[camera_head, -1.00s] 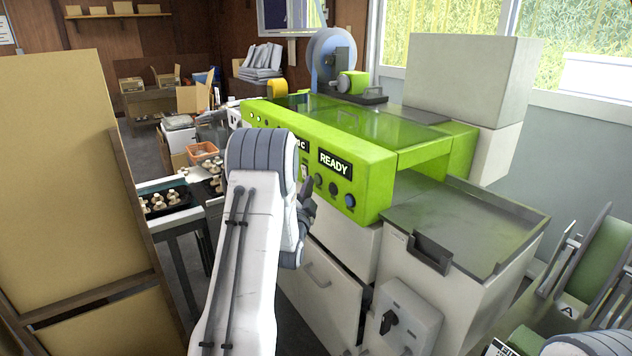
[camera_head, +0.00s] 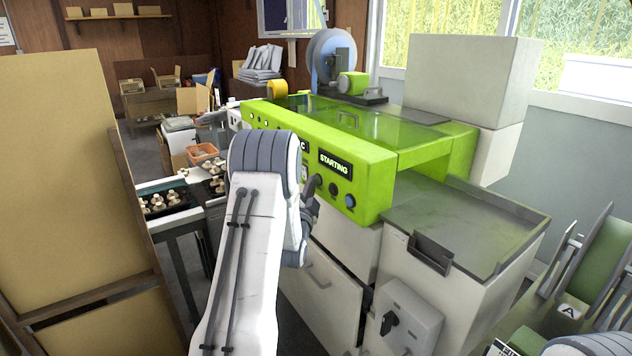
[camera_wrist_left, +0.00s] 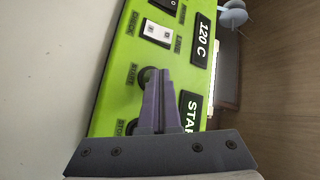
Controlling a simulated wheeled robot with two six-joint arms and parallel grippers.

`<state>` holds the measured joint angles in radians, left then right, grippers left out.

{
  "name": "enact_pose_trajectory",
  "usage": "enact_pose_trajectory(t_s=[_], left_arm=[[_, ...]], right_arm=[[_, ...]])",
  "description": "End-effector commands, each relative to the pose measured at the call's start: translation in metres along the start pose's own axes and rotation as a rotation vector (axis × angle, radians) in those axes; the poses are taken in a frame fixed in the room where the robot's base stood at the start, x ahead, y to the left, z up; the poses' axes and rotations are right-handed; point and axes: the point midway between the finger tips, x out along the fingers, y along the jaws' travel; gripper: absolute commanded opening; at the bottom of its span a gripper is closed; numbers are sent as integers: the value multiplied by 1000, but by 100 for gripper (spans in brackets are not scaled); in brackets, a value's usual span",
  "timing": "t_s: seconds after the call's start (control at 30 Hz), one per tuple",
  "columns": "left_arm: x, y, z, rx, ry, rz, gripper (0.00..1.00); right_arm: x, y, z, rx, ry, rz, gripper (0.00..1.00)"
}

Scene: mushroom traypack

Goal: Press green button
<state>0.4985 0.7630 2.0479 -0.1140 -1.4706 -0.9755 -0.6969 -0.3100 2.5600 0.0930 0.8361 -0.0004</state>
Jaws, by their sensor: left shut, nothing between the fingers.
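The green machine's front panel (camera_head: 262,115) carries a display (camera_head: 335,165) that reads "STARTING". My left gripper (camera_head: 314,182) is shut and empty at this panel, just left of the display. In the left wrist view, its closed fingers (camera_wrist_left: 160,76) lie over the round button beside the "START" label (camera_wrist_left: 132,75). They cover most of that button, so its green face does not show, and I cannot tell whether they still touch it. A second round button, beside the "STOP" label, is partly hidden by the fingers. My right gripper is not in view.
A dark knob (camera_head: 334,188) and a blue knob (camera_head: 350,201) are on the panel's right. A metal outfeed table (camera_head: 470,225) extends right. A cardboard-coloured panel (camera_head: 60,150) stands left.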

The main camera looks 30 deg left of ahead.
Motion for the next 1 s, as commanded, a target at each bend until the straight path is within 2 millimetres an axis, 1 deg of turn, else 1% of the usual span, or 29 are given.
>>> enact_pose_trajectory(t_s=[0.23,0.57,0.87,1.0], left_arm=[[-1,-1,0,0,2,0,0],[-12,-8,8,0,1,0,0],[-12,-9,9,0,1,0,0],[-18,-13,14,1,-2,-1,0]], right_arm=[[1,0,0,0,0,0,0],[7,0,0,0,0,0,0],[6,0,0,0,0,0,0],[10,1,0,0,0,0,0]])
